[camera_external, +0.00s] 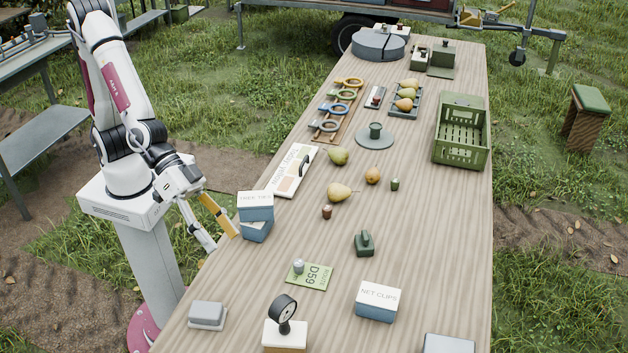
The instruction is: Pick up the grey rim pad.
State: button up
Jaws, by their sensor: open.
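A small grey block-like pad (207,314) lies at the table's near left corner, on a paler base; it looks like the grey rim pad, though its label cannot be read. My gripper (225,242) is at the table's left edge, beyond the pad in the picture and well apart from it. Its two fingers, one yellow and one grey, are spread with nothing between them. The yellow finger is close beside the stacked blue boxes marked TREE TIES (256,207); I cannot tell whether it touches them.
A green D59 card (310,276) with a small knob on it, a dial gauge (283,308) and a NET CLIPS box (378,301) stand nearby. Pears (340,192) and a green crate (460,132) are farther back. Bare wood lies between the pad and boxes.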

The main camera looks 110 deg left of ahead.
aim_at(192, 307)
jog(key=w+d+f+n+t+y, duration=0.1)
jog(key=w+d+f+y, duration=0.1)
jog(key=d+f, duration=0.5)
jog(key=s+f+t+y, duration=0.1)
jog(key=f, duration=0.3)
jog(key=s+f+t+y, duration=0.1)
jog(key=s+f, duration=0.1)
jog(key=f, duration=0.2)
jog(key=s+f+t+y, duration=0.1)
jog(key=f+y, duration=0.1)
jog(key=f, duration=0.2)
jog(key=shift+s+d+n, duration=0.15)
jog(key=shift+d+n, duration=0.05)
jog(key=shift+n, duration=0.2)
jog(key=s+f+t, duration=0.1)
jog(key=s, duration=0.1)
jog(key=s+f+t+y, duration=0.1)
jog(key=s, duration=0.2)
jog(key=s+a+f+m+t+y, duration=0.1)
jog(key=s+f, duration=0.1)
jog(key=shift+s+a, duration=0.1)
jog(key=shift+s, duration=0.25)
jog(key=shift+s+a+f+t, duration=0.15)
jog(key=shift+s+t, duration=0.25)
jog(key=shift+s, duration=0.3)
jog(key=shift+w, duration=0.15)
jog(key=shift+x, duration=1.2)
jog(key=shift+w, duration=0.1)
